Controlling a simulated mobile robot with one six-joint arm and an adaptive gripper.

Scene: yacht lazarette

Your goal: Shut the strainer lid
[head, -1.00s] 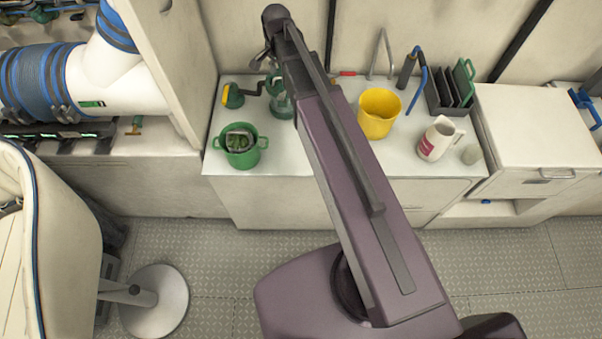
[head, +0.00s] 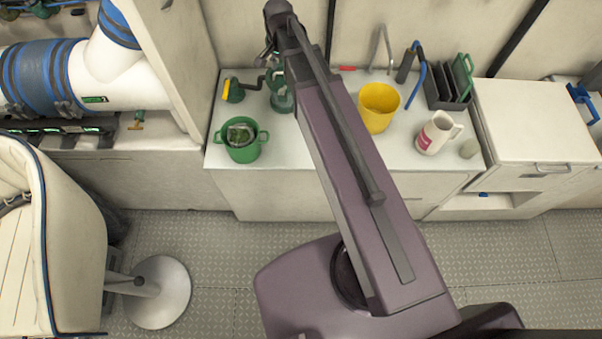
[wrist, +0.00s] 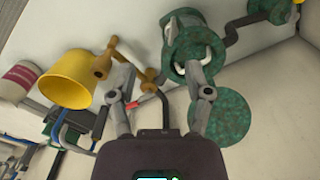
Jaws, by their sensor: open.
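The strainer is a green, weathered cylinder (wrist: 190,45) with a pale handle in its open mouth, at the top of the wrist view. In the head view its body (head: 282,96) stands on the counter, partly hidden by my arm. The lid is a round, speckled green disc (wrist: 222,117) swung out to the side of the mouth, so the strainer is open. My gripper (wrist: 160,80) is open and empty. In the wrist view its right finger overlaps the strainer's rim near the lid; I cannot tell whether it touches. The head view mostly hides the gripper behind the arm.
A brown-handled fitting (wrist: 105,62) shows by my left finger in the wrist view. A green two-handled pot (head: 241,152), a yellow bucket (head: 378,108), a white jug (head: 436,134) and a dark rack (head: 445,92) share the counter. Its front middle is clear.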

